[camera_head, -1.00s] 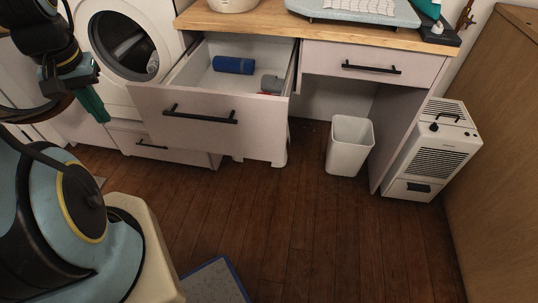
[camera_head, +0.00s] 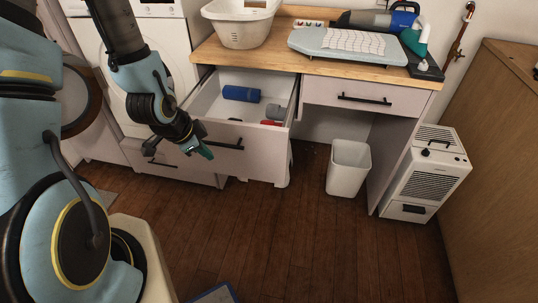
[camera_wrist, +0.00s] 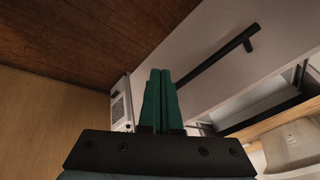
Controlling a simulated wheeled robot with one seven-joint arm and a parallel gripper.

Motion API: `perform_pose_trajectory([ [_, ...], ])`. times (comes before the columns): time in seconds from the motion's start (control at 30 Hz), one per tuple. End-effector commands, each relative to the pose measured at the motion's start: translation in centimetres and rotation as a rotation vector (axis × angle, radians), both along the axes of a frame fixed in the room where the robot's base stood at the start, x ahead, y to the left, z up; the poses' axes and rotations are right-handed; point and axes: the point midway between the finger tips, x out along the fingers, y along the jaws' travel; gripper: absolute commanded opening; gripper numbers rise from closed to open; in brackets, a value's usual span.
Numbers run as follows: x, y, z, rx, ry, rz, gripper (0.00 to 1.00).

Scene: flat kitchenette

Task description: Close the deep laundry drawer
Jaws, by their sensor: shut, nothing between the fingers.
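The deep drawer (camera_head: 262,150) stands pulled open under the left of the counter. Its pale front has a dark bar handle (camera_head: 229,144), and my arm hides the left of the front. Inside lie a blue roll (camera_head: 241,94), a grey item (camera_head: 275,111) and a red item. My gripper (camera_head: 207,153) has green fingers, shut and empty, in front of the drawer near the handle. In the wrist view the shut fingers (camera_wrist: 160,73) point along the pale drawer front (camera_wrist: 205,40), with the handle (camera_wrist: 217,57) to their right. I cannot tell whether they touch the front.
A washing machine with its round door (camera_head: 83,100) open is at the left. The counter (camera_head: 270,59) holds a basket (camera_head: 243,27) and an ironing board (camera_head: 345,45). A white bin (camera_head: 348,168) and a dehumidifier (camera_head: 427,172) stand at the right. The middle floor is clear.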

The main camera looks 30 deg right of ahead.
Motion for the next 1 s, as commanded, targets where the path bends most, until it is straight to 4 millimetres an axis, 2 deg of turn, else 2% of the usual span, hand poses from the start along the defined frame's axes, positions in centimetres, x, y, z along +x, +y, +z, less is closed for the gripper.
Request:
perform_pose_trajectory([
  [0.03, -1.8, -1.8, 0.0, -0.024, -0.013, -0.116, 0.0],
  [0.1, -3.7, -4.0, -0.5, -0.067, -0.051, -0.256, 0.0],
  [0.2, -5.9, -6.2, -0.8, -0.119, -0.095, -0.398, 0.0],
  [0.3, -7.2, -7.4, -1.0, -0.154, -0.124, -0.478, 0.0],
  [0.43, -7.7, -8.1, -1.3, -0.171, -0.14, -0.511, 0.0],
  [1.0, -7.2, -10.1, -4.5, -0.171, -0.141, -0.507, 0.0],
])
